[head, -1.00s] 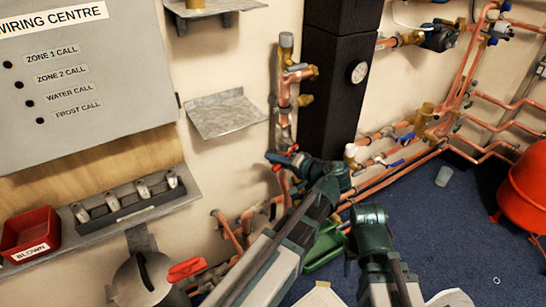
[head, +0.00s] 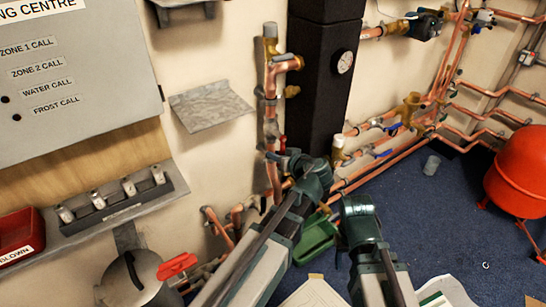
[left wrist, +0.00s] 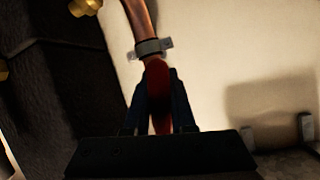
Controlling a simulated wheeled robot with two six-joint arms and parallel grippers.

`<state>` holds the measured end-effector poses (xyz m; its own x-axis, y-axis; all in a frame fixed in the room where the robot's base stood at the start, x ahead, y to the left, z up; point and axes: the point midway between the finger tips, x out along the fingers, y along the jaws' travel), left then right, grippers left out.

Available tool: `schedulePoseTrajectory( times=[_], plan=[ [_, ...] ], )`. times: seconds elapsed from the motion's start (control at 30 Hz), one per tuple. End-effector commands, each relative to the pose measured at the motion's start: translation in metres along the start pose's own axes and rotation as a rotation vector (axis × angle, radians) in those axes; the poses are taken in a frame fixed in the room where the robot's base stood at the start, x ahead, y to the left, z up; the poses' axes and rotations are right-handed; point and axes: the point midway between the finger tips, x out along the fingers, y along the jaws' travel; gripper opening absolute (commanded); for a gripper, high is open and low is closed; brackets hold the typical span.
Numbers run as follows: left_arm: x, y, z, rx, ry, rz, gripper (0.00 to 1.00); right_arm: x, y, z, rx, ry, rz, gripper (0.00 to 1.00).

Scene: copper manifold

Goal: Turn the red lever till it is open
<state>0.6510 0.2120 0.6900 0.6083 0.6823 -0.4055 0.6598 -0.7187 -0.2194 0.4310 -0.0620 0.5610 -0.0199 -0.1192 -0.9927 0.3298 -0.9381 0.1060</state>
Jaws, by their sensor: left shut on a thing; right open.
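My left gripper (head: 281,158) is at the vertical copper pipe (head: 271,120) on the wall, left of the black column. A small part of the red lever (head: 282,143) shows just above its fingers. In the left wrist view the left gripper (left wrist: 160,98) is shut on the red lever (left wrist: 158,80), which lies between the two fingers. The lever lines up roughly with the pipe and its grey clip. The valve body is mostly hidden behind my gripper. My right arm is in the head view, but its fingers are hidden.
The black column (head: 319,80) stands close to the right of the lever. A grey shelf (head: 210,104) juts out to the left.

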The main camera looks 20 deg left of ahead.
Motion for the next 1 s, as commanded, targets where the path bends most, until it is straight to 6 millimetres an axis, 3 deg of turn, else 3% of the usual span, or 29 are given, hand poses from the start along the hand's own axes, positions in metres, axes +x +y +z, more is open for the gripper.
schedulePoseTrajectory(
  times=[0.3,0.83,0.87,1.0],
  plan=[
    [0.0005,0.0062,0.0003,-0.091,0.012,0.036,0.00,0.0028,-0.0002,-0.0002,0.000,0.000,0.001,0.50],
    [0.0006,0.0074,-0.0004,-0.105,0.015,0.042,0.00,0.0029,-0.0002,-0.0002,0.000,0.000,0.001,0.50],
    [0.0006,0.0074,-0.0004,-0.105,0.015,0.042,0.29,0.0029,-0.0002,-0.0002,0.000,0.000,0.001,0.50],
    [0.0006,0.0075,-0.0007,-0.104,0.016,0.042,0.53,0.0029,-0.0002,-0.0002,0.000,0.000,0.001,0.50]
  ],
)
